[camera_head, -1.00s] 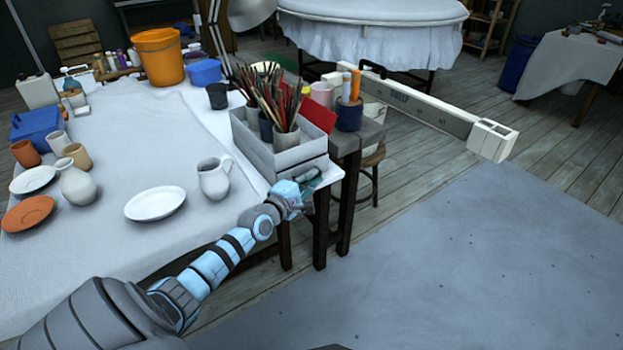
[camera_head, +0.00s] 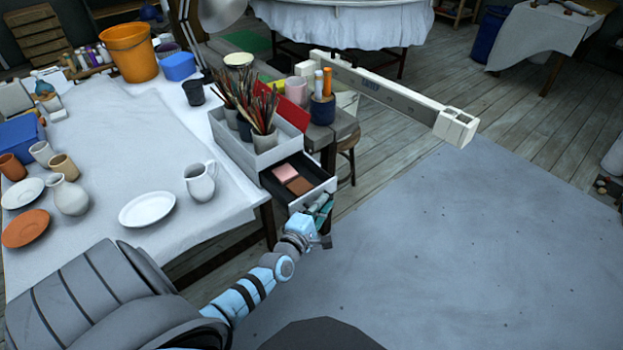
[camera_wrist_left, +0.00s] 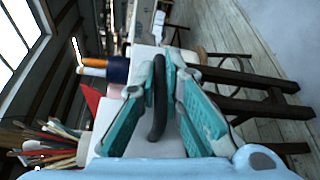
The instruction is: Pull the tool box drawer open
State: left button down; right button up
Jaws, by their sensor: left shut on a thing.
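The grey-white tool box (camera_head: 262,160) stands at the right corner of the cloth-covered table, with pots of brushes in its top. Its drawer (camera_head: 318,184) is pulled out toward me, past the table edge, and shows a pink block (camera_head: 286,174) and a brown block (camera_head: 299,187) inside. My left gripper (camera_head: 318,208) is at the drawer's front. In the left wrist view, its teal fingers (camera_wrist_left: 158,95) are shut on the dark drawer handle (camera_wrist_left: 159,112), which runs between them. My right gripper is not in view.
A white pitcher (camera_head: 200,182) and a white plate (camera_head: 147,208) stand on the table left of the tool box. A stool (camera_head: 347,150) and a dark-blue pen cup (camera_head: 322,109) are behind it. The floor to the right is clear.

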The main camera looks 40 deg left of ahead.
pick_arm(q)
jog(key=shift+s+d, duration=0.15)
jog(key=shift+d, duration=0.45)
jog(key=shift+s+d, duration=0.15)
jog(key=shift+d, duration=0.45)
jog(key=c, duration=2)
grip_release()
jog(key=s, duration=0.4)
jog(key=s+d, duration=0.1)
jog(key=s, duration=0.3)
jog(key=s+d+r, duration=0.1)
jog(key=s, duration=0.2)
jog(key=shift+s, duration=0.4)
